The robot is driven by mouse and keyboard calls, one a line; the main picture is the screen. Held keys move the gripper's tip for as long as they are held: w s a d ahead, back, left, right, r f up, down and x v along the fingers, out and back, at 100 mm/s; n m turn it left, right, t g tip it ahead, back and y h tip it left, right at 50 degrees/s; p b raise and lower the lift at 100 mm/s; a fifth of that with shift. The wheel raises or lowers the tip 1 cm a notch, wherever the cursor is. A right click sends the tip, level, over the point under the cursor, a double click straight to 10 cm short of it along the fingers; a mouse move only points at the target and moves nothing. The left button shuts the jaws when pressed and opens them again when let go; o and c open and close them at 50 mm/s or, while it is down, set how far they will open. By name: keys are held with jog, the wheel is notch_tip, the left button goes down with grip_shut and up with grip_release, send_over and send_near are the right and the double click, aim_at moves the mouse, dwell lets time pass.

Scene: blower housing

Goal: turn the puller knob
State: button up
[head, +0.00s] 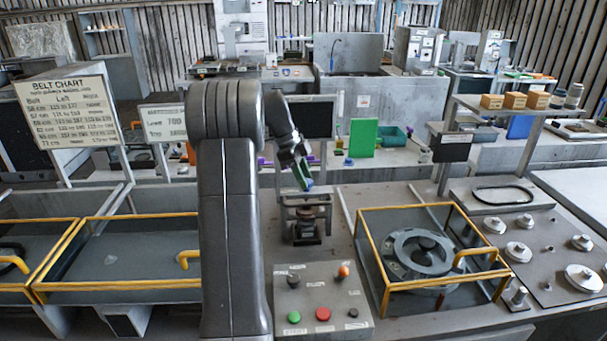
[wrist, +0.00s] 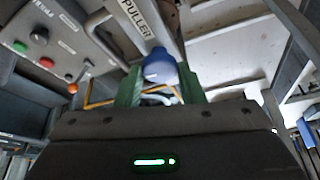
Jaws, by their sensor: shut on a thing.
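The blue puller knob (wrist: 160,66) shows in the middle of the wrist view, just below a bar lettered PULLER (wrist: 137,18). My gripper (wrist: 160,86) has its green fingers on either side of the knob and is shut on it. In the head view my gripper (head: 302,174) points down above the puller frame (head: 306,212), and a bit of blue shows at its tip. The far side of the knob and the finger contact are hidden.
A control box (head: 322,302) with red, green, black and orange controls stands in front of the puller. A yellow-railed guard (head: 372,255) over a round housing (head: 420,252) is to the right. A bench with metal discs (head: 520,251) lies beyond it.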

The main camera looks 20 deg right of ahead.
jog(key=m+p, duration=0.1)
jog(key=m, duration=0.1)
jog(key=m+g+y+p, duration=0.1)
jog(key=m, duration=0.2)
jog(key=shift+w+d+r, duration=0.1)
jog(key=shift+w+d, duration=0.05)
jog(key=shift+d, duration=0.05)
jog(key=shift+m+y+p, duration=0.45)
jog(key=shift+m+y, duration=0.15)
jog(key=shift+m, duration=0.2)
jog(key=shift+g, duration=0.3)
jog(key=o, duration=1)
jog(key=p+v, duration=0.2)
jog(key=v, duration=1)
jog(key=shift+p, duration=0.3)
jog(key=shift+f, duration=0.25)
